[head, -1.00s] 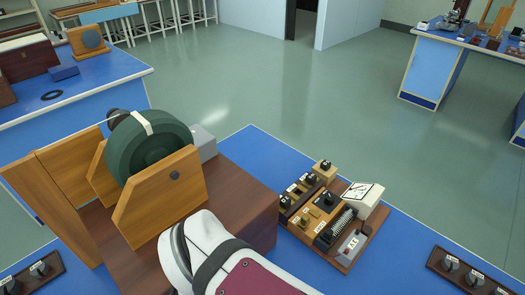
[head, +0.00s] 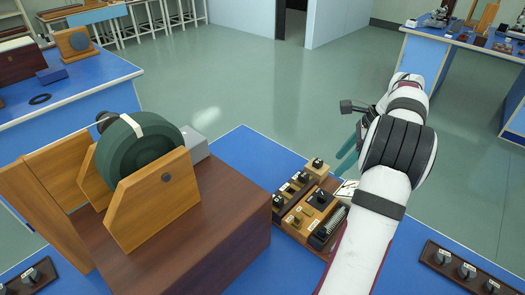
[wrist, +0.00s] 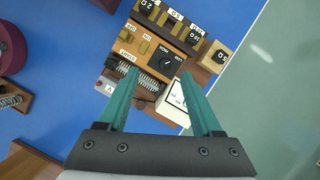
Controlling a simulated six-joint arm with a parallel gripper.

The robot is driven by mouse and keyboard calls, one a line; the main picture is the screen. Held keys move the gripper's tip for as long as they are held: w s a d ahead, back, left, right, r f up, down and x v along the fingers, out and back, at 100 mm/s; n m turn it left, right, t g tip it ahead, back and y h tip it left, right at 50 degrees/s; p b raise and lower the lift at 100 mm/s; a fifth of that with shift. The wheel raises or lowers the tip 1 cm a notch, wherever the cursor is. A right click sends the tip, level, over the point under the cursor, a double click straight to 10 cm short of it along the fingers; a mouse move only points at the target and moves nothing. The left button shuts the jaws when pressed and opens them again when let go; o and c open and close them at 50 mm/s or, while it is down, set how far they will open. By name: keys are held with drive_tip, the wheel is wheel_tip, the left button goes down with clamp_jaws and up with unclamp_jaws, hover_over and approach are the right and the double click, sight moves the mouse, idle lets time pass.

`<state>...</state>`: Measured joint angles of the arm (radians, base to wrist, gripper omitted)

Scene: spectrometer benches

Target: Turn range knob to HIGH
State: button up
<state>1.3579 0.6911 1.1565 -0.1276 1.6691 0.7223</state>
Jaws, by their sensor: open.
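The range knob (wrist: 168,59) is a round black knob on a light wooden block in the wrist view, with small labels beside it. Its pointer and the label it faces are too small to tell surely. In the head view the knob (head: 320,198) sits on the block left of my arm. My gripper (wrist: 160,74) is open and empty, with its teal fingers wide apart over the instrument board. The fingertips appear on either side of and just below the knob in the wrist view, apart from it. In the head view my gripper (head: 346,158) hangs high at the board's far right.
Other black knobs on a dark strip (wrist: 178,18), a coil (wrist: 155,85) and a white meter (wrist: 173,103) crowd the knob. A large wooden stand with a green drum (head: 140,152) rises at the left. Blue bench top (head: 240,150) is clear behind.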

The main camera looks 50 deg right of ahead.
sight(323, 195)
drive_tip(key=s+d+f+m, duration=0.1)
drive_tip(key=s+d+f, duration=0.1)
drive_tip(key=s+d, duration=0.1)
drive_tip(key=x, duration=1.5)
drive_tip(key=shift+w, duration=0.25)
drive_tip(key=shift+r, duration=0.1)
clamp_jaws()
